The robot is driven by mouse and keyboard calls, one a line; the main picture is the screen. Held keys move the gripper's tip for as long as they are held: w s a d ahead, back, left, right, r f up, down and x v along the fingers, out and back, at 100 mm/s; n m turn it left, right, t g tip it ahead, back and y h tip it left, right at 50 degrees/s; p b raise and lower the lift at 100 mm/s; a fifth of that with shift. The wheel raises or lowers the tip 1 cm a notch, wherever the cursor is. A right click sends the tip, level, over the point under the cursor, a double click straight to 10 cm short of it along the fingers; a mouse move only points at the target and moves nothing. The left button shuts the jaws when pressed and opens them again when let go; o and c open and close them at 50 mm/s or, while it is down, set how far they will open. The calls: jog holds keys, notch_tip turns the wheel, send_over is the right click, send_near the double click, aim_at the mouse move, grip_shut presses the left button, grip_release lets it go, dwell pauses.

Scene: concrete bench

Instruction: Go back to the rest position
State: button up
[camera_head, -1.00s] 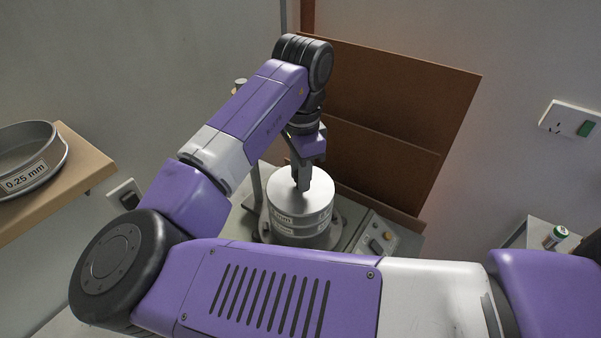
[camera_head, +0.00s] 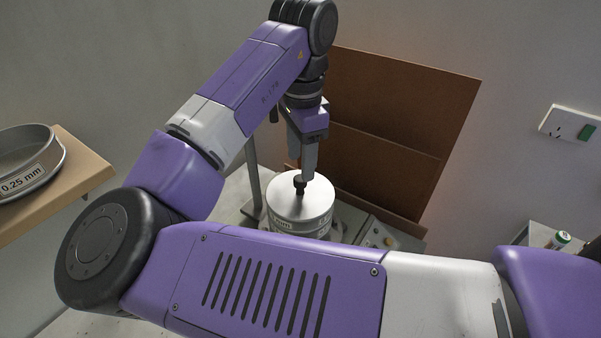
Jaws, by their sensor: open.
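My gripper (camera_head: 302,172) points down just above a round silver sieve stack (camera_head: 318,207). The stack has a flat lid with a small black knob (camera_head: 299,184) at its middle. My gripper's fingertips are right by the knob's top, and the jaws are open. The view does not clearly show the gap between fingers and knob. The stack stands on a grey machine (camera_head: 375,236), whose lower part is hidden behind my arm.
A wooden shelf (camera_head: 85,182) at left holds a sieve (camera_head: 30,172) marked 0.25 mm. A metal post (camera_head: 253,172) rises left of the stack. Brown boards (camera_head: 400,120) lean behind it. A wall socket (camera_head: 571,123) and a small green-white item (camera_head: 560,239) are at right.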

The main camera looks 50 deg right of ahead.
jog(key=shift+r, duration=0.9)
